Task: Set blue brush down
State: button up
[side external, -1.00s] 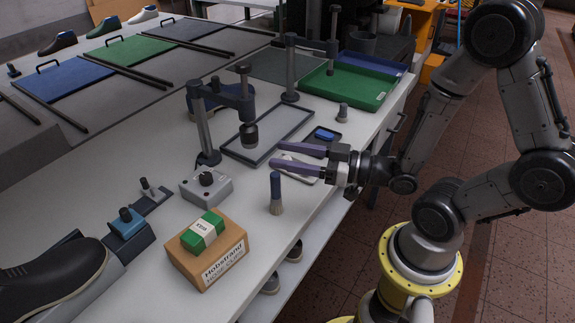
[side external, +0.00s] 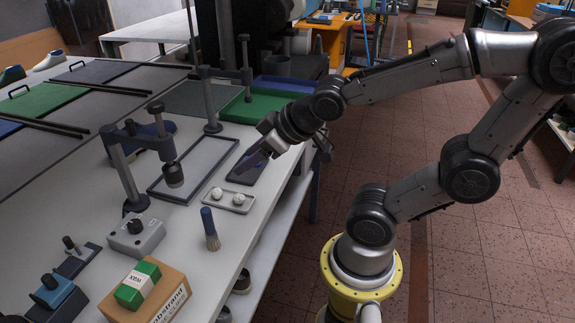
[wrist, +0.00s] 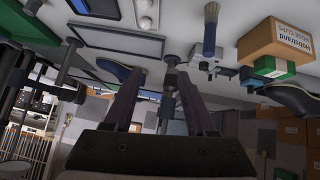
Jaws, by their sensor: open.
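The blue brush (side external: 208,222) stands on the white bench near its front edge, with pale bristles down and blue handle up. It also shows in the wrist view (wrist: 210,38), which is upside down, at the upper right. My gripper (side external: 244,165) is open and apart from the brush, behind and to the right of it in the side view.
A shallow tray with two white knobs (side external: 229,201) lies between the brush and my gripper. A clamp stand (side external: 122,175), a grey control box (side external: 136,237) and a cardboard box (side external: 158,290) stand to the left.

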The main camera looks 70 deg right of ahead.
jog(key=s+a+r+g+y, duration=0.1)
jog(key=s+a+g, duration=0.2)
jog(key=s, duration=0.5)
jog(key=shift+s+r, duration=0.4)
dwell(0.6)
